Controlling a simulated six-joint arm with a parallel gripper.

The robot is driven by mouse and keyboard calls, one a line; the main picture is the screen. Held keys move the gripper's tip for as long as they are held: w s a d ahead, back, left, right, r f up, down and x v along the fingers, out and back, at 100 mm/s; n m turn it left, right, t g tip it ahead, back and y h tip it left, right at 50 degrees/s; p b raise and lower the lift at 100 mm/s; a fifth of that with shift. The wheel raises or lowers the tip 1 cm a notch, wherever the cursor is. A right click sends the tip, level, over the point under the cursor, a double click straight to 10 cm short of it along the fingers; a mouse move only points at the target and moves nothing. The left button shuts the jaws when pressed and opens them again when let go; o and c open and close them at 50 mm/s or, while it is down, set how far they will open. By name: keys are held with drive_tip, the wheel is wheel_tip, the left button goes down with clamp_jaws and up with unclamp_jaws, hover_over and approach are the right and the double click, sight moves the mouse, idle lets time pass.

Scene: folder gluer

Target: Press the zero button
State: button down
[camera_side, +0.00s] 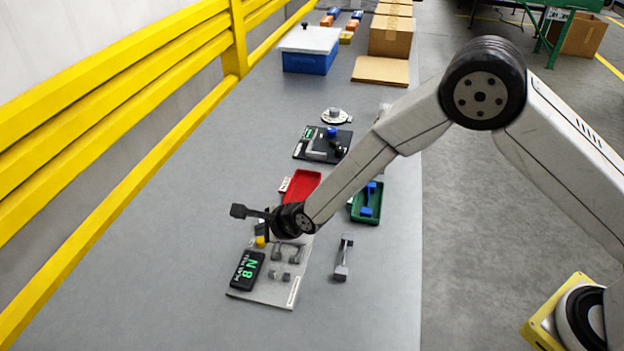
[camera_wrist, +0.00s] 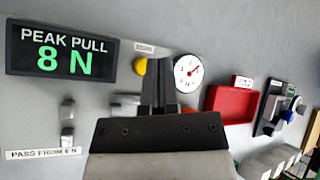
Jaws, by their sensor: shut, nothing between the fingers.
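The yellow button (camera_wrist: 141,66) shows in the wrist view just left of my fingertips, below a small label (camera_wrist: 144,47) too blurred to read surely. It also shows in the side view (camera_side: 260,241), at the far end of the grey panel. My gripper (camera_wrist: 158,62) is shut and empty, its fingers side by side and partly covering the button's right edge. In the side view my gripper (camera_side: 267,231) is close above the button, partly hidden by my wrist. I cannot tell whether they touch. The black display (camera_wrist: 62,52) reads "PEAK PULL 8 N".
Grey fixtures (camera_side: 287,254) stand on the panel (camera_side: 262,293). A red tray (camera_side: 302,184) and a green tray (camera_side: 358,213) lie beyond. A grey handle-like part (camera_side: 343,258) lies to the right.

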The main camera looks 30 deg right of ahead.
drive_tip(key=shift+f, duration=0.95)
idle(1.6)
drive_tip(key=shift+r, duration=0.9)
drive_tip(key=shift+r, duration=0.1)
drive_tip(key=shift+r, duration=2.45)
drive_tip(key=shift+d, duration=0.1)
